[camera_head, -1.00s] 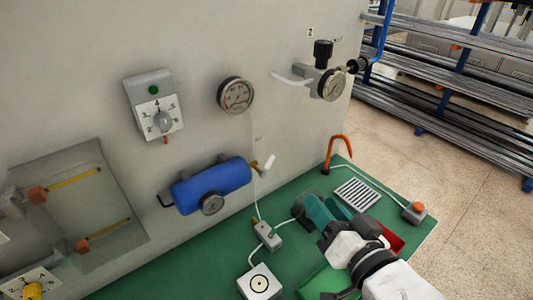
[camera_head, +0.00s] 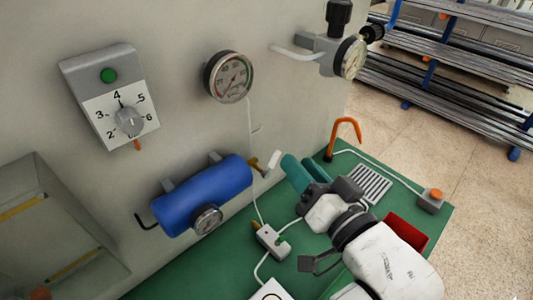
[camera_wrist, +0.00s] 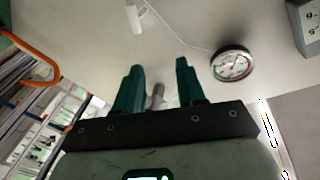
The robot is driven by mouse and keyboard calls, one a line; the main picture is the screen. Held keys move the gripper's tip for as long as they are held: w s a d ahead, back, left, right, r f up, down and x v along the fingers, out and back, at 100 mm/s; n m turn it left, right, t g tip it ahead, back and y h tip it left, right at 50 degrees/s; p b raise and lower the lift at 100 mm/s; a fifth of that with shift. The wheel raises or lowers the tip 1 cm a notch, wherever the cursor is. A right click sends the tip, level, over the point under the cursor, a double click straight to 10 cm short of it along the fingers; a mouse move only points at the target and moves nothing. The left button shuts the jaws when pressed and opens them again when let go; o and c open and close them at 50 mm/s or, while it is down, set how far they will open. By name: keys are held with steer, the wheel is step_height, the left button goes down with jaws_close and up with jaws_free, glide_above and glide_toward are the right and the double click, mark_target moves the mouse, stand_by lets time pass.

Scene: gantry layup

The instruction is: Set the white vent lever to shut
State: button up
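The blue tank (camera_head: 203,194) is fixed to the wall, with a brass fitting at its right end. The white vent lever (camera_head: 274,160) sits on that fitting, tilted up and to the right. My gripper (camera_head: 298,172) is just right of the lever in the head view, its teal fingers pointing up-left; I see no contact. In the wrist view, my gripper (camera_wrist: 152,82) is open, with a gap between its fingers. A white piece that looks like the lever (camera_wrist: 135,17) shows beyond them at the top edge. A grey piece shows in the gap; I cannot tell what it is.
A round gauge (camera_head: 229,77) and a dial box (camera_head: 104,92) are on the wall. A regulator (camera_head: 340,55) is at upper right. An orange hook (camera_head: 343,136), a grille (camera_head: 370,184), a red tray (camera_head: 407,233) and a small white-corded block (camera_head: 271,241) are on the green bench.

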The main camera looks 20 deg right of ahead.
steer(key=b, duration=0.4)
glide_toward(277, 159)
steer(key=w, duration=0.8)
steer(key=w+p, duration=0.1)
steer(key=w, duration=0.2)
steer(key=shift+a, duration=0.35)
steer(key=shift+w, duration=0.8)
steer(key=shift+f, duration=0.1)
jaws_close()
